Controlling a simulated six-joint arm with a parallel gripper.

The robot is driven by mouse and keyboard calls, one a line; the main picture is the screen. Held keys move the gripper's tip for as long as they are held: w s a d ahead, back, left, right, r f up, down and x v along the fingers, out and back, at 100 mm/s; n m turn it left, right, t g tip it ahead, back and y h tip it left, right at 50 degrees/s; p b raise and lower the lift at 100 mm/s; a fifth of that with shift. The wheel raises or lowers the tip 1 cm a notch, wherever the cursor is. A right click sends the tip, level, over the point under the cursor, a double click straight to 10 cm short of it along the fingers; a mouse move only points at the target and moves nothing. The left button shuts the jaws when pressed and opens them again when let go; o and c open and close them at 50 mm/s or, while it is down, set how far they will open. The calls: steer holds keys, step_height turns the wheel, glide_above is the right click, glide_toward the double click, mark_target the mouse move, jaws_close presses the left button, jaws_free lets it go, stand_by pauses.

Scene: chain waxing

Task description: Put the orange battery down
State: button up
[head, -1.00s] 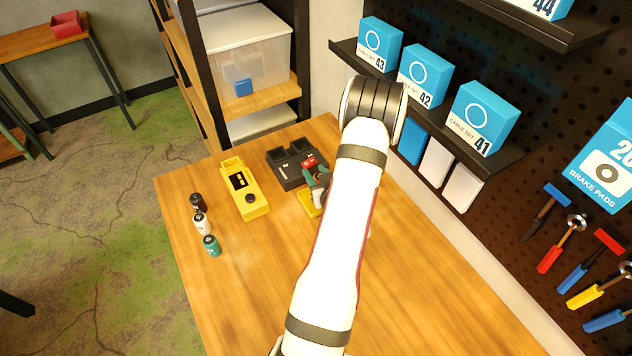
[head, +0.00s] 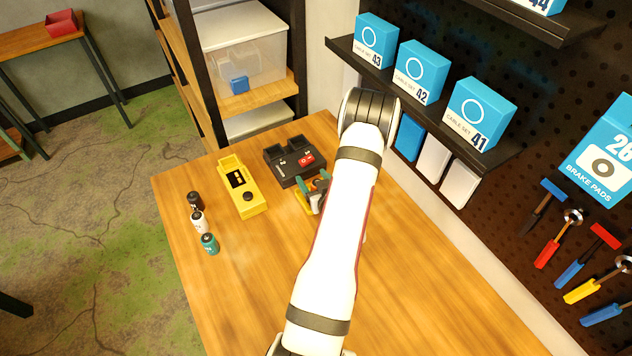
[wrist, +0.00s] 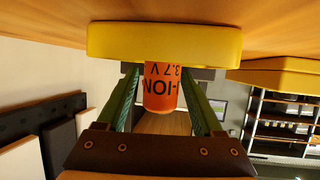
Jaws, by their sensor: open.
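The orange battery (wrist: 160,92) shows in the wrist view, its end against a yellow pad (wrist: 165,42). That view is upside down, with the table at the top, so the battery appears to stand upright on the pad. My gripper (wrist: 162,82) is open, with one green finger on each side of the battery and a visible gap on both sides. In the head view my gripper (head: 314,186) is low over the yellow pad (head: 300,203), and the arm partly covers it.
A black charger (head: 284,168) with a red button sits just behind my gripper. A yellow device (head: 242,188) lies to its left. Black (head: 195,202), white (head: 198,222) and teal (head: 210,244) batteries stand at the table's left edge. The front of the table (head: 240,300) is clear.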

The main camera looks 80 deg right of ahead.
steer(key=v, duration=1.2)
steer(key=w+r+n+g+y, duration=0.15)
steer(key=w+y, duration=0.25)
steer(key=w, duration=0.5)
steer(key=w+a+r+n+g+y, duration=0.2)
steer(key=w+a+r, duration=0.4)
steer(key=a, duration=0.4)
steer(key=a+r+g+y, duration=0.1)
steer(key=a+r+y, duration=0.1)
steer(key=a, duration=0.7)
steer(key=a+r+g+y, duration=0.1)
steer(key=a+r+y, duration=0.1)
steer(key=a, duration=0.6)
steer(key=s+a+r+n+g+y, duration=0.1)
steer(key=s+a+r, duration=0.1)
steer(key=a, duration=0.4)
steer(key=s+a+r+n+g+y, duration=0.1)
steer(key=s+a+r, duration=0.1)
steer(key=s+a, duration=0.3)
steer(key=shift+a+y, duration=0.4)
steer(key=shift+a, duration=0.3)
steer(key=shift+r, duration=0.1)
